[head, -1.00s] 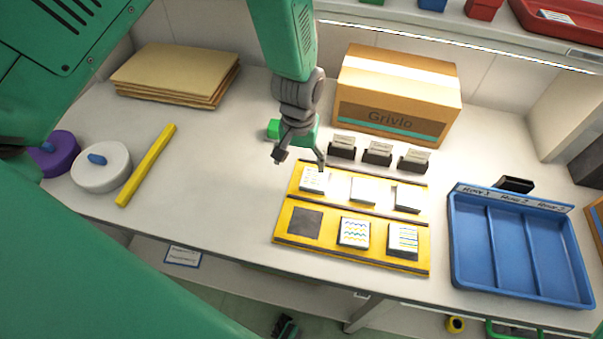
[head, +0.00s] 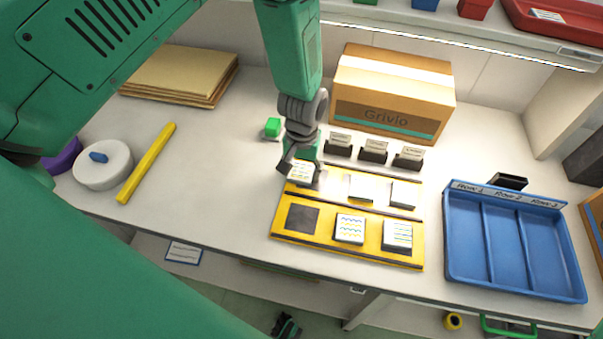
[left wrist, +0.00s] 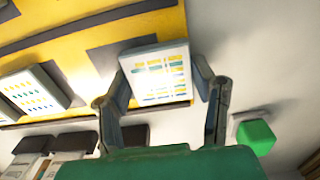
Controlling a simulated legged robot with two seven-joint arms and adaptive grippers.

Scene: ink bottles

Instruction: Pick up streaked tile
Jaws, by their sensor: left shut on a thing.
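My left gripper (head: 300,170) is shut on a white tile with short yellow and blue streaks (head: 302,173), at the back left of the yellow board (head: 330,215). In the left wrist view the streaked tile (left wrist: 160,74) sits between the two fingers (left wrist: 160,95), its patterned face visible. A dark slot shows behind it, and the tile appears slightly raised off the board. Other tiles remain on the board: one with wavy lines (head: 349,229), one with lines (head: 398,235), and two at the back. My right gripper is not in view.
Behind the board stand three small card holders (head: 373,151) and a cardboard box (head: 390,95). A blue tray with three lanes (head: 470,278) is at the right.

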